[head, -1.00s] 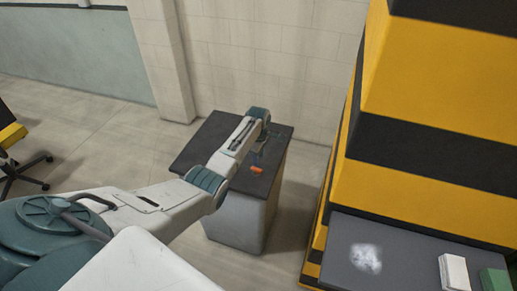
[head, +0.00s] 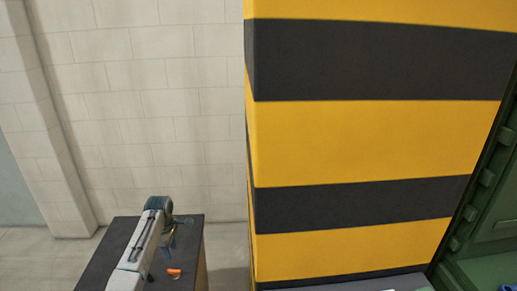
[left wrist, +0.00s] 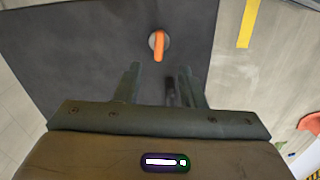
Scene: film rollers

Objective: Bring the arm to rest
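My left arm reaches over a dark-topped cabinet (head: 110,259) in the head view. My left gripper (head: 172,243) is above the cabinet top, partly hidden by its own arm. In the left wrist view the two fingers of my left gripper (left wrist: 162,80) stand apart with nothing held between them. A small orange handle on a pale round base (left wrist: 158,43) lies beyond the fingertips, apart from them. The orange handle also shows in the head view (head: 174,272). My right gripper is in neither view.
A large yellow and black striped block (head: 370,140) stands right of the cabinet. A green structure (head: 490,220) is at the far right. A pale block wall (head: 150,110) is behind. In the left wrist view, a yellow floor stripe (left wrist: 249,22) runs beside the cabinet.

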